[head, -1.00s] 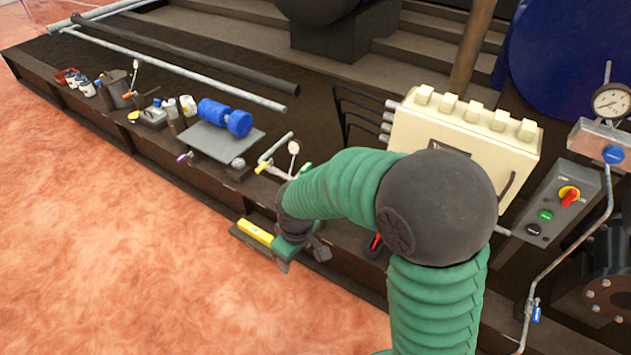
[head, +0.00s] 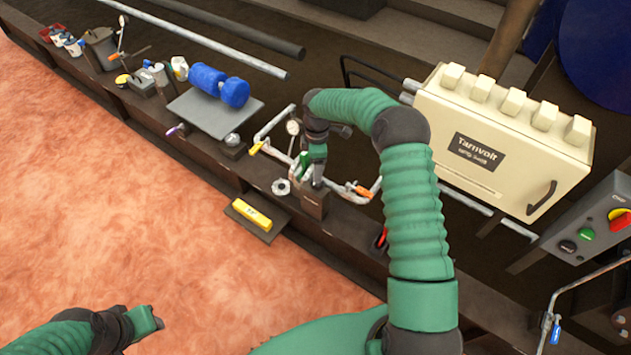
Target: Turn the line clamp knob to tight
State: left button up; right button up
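A pipe run with a yellow-handled valve (head: 257,148), a small round gauge (head: 293,128) and an orange fitting (head: 360,191) sits on the bench. A pale, star-shaped knob-like part (head: 281,187) is at the bench's front edge; I cannot tell whether it is the line clamp knob. My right gripper (head: 316,180) points down just above or at a dark block (head: 314,204), right of the star-shaped part. Its fingers are too small to read, and they hide what is between them. My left gripper (head: 154,320) is low at the left, over the floor, away from the bench.
A cream Tarnvolt box (head: 500,140) stands right of my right arm. A yellow bar (head: 252,214) lies on a low dark ledge. The pink floor at left is open.

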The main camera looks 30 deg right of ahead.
jog(key=f, duration=0.2)
jog(key=d+f+b, duration=0.1)
jog(key=f, duration=0.2)
jog(key=shift+s+d+f, duration=0.1)
jog(key=shift+d+f, duration=0.05)
jog(key=shift+a+f+b, duration=0.3)
jog(key=shift+a+f, duration=0.5)
jog(key=shift+f, duration=0.15)
jog(key=shift+a, duration=0.15)
jog(key=shift+d, duration=0.25)
jog(key=shift+d+f, duration=0.2)
jog(key=shift+d, duration=0.15)
jog(key=c, duration=0.5)
jog(key=shift+c, duration=1.2)
jog(key=shift+a+r, duration=0.15)
jog(key=shift+a, duration=0.15)
jog(key=c, duration=0.6)
pick_arm(q)
jog(key=shift+d+f, duration=0.35)
jog(key=shift+f, duration=0.5)
pick_arm(e)
jog(key=shift+c, duration=0.2)
